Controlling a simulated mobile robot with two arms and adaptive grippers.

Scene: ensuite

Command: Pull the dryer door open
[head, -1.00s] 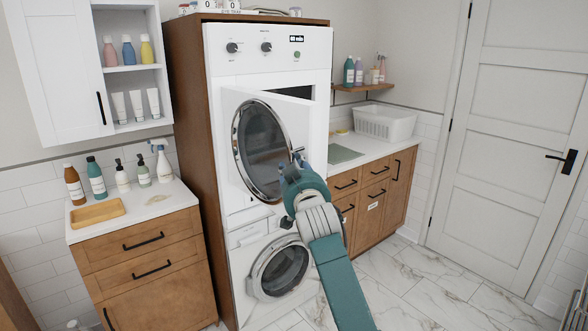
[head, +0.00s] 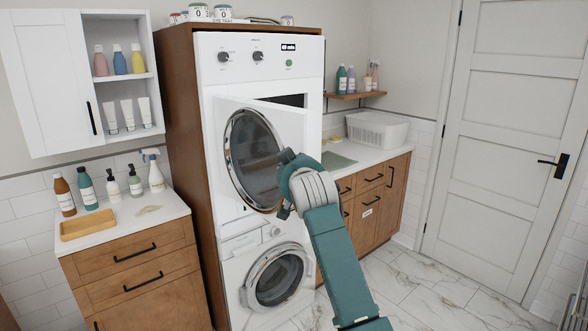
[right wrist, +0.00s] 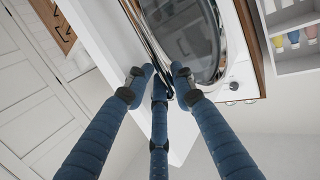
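The dryer (head: 260,75) is the upper white machine in the wooden tower. Its door (head: 220,110), a white panel with a round chrome-rimmed window, stands partly open; a dark gap shows above its top edge. My right gripper (head: 282,158) is at the door's right side in the head view, its fingers mostly hidden by the wrist. In the right wrist view, the blue fingers of my right gripper (right wrist: 164,72) are spread on either side of the door's rim (right wrist: 148,38), with tips apart. Whether they touch it is unclear. My left gripper is out of view.
A washer (head: 272,280) sits below the dryer. A wooden cabinet (head: 140,265) with bottles and a tray stands left. A counter (head: 375,155) with a white basket (head: 377,128) is right. Marble floor (head: 400,275) is free in front.

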